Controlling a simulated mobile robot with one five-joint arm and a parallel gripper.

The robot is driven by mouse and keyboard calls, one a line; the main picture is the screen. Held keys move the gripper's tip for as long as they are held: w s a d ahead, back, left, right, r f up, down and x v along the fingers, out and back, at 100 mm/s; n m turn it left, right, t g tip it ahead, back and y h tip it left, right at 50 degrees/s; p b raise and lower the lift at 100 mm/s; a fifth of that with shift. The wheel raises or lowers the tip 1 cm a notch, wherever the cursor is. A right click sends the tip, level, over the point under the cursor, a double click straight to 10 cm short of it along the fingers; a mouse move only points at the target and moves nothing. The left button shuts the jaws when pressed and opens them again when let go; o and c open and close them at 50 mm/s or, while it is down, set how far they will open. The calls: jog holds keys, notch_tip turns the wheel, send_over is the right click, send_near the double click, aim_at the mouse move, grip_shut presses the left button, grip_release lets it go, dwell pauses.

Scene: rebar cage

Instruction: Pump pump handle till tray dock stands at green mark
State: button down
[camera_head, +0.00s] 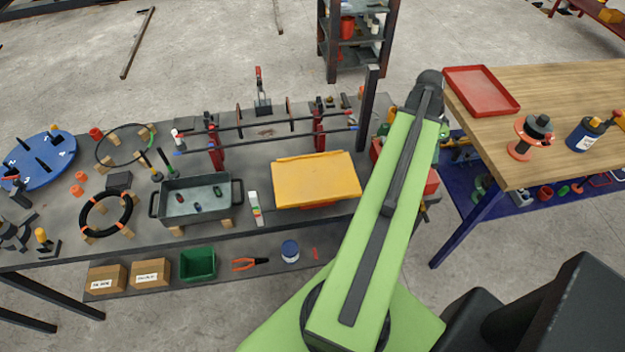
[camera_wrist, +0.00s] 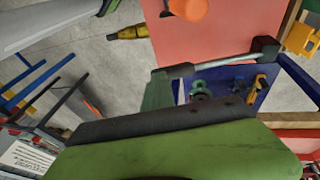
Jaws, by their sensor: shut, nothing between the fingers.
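A yellow flat platform (camera_head: 315,178), which looks like the tray dock, stands on the bench in the head view, with a little red showing under it. Left of it stands a small upright scale (camera_head: 255,208) with white, green and red bands; I cannot tell which band is level with the platform. In the wrist view a grey rod with a dark grip (camera_wrist: 264,46) may be the pump handle; I cannot be sure. It lies in front of a pale red surface. In the head view my green arm hides the area right of the platform. My gripper's fingers do not show clearly in either view.
Left of the platform are a grey tray (camera_head: 195,200), a black ring (camera_head: 105,214) and a blue disc (camera_head: 38,160). Red posts with rods (camera_head: 318,125) stand behind. A wooden table (camera_head: 550,110) with a red tray (camera_head: 481,90) is at right.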

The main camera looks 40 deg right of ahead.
jog(key=r+p, duration=0.1)
jog(key=r, duration=0.1)
jog(key=w+r+p, duration=0.1)
jog(key=r+p, duration=0.1)
jog(key=d+r+p, duration=0.1)
jog(key=shift+w+r+p, duration=0.3)
jog(key=shift+r+p, duration=0.1)
jog(key=shift+f, duration=0.15)
dwell(0.5)
jog(key=shift+s+a+f+b, duration=0.1)
jog(key=shift+s+f+b, duration=0.15)
jog(key=shift+f+b, duration=0.45)
jog(key=shift+s+a+f+b, duration=0.2)
jog(key=shift+s+f+b, duration=0.1)
jog(key=shift+f+b, duration=0.35)
jog(key=shift+s+a+f+b, duration=0.2)
jog(key=shift+f+b, duration=0.3)
jog(key=shift+b, duration=0.2)
